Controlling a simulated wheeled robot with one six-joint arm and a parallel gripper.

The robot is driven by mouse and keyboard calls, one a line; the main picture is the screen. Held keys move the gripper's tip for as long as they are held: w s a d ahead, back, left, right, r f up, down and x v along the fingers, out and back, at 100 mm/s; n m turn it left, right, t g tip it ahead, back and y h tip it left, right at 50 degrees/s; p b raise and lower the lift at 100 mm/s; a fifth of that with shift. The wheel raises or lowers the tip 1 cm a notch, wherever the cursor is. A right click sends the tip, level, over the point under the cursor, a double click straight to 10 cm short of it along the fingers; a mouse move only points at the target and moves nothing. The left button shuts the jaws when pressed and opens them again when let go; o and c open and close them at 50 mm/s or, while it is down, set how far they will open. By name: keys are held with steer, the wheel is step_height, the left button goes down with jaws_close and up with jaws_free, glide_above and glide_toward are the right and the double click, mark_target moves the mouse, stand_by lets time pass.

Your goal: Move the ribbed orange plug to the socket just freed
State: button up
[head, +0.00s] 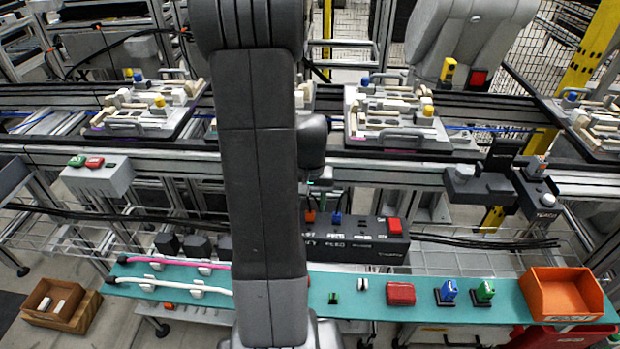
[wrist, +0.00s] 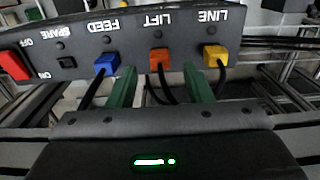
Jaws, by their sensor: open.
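The orange plug (wrist: 159,60) sits in the LIFT position of the black socket panel (wrist: 130,45), with a dark cable hanging from it; its ribbing is too small to make out. It also shows in the head view (head: 310,216), beside my arm. My gripper (wrist: 160,84) is open, its green fingers apart and empty, one on each side below the orange plug. A blue plug (wrist: 107,64) sits at FEED and a yellow plug (wrist: 214,56) at LINE. The SPARE position (wrist: 68,61) holds no plug.
A red switch (wrist: 14,66) is at the panel's end. Black cables run beside the panel. In the head view, a teal shelf (head: 440,313) holds a red block (head: 400,293), blue and green pieces, and an orange bin (head: 562,295). My arm hides part of the panel.

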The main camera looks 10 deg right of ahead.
step_height(320, 180, up, 11)
steer(key=p, duration=0.1)
steer(key=shift+f, duration=0.1)
stand_by(0.3)
step_height(320, 180, down, 14)
steer(key=shift+r+b, duration=0.2)
steer(key=shift+b, duration=0.5)
steer(key=shift+r, duration=0.1)
step_height(320, 180, up, 14)
steer(key=p, duration=0.2)
step_height(320, 180, down, 14)
steer(key=shift+s+f+b, duration=0.1)
steer(key=shift+b, duration=1)
step_height(320, 180, up, 7)
steer(key=p, duration=0.6)
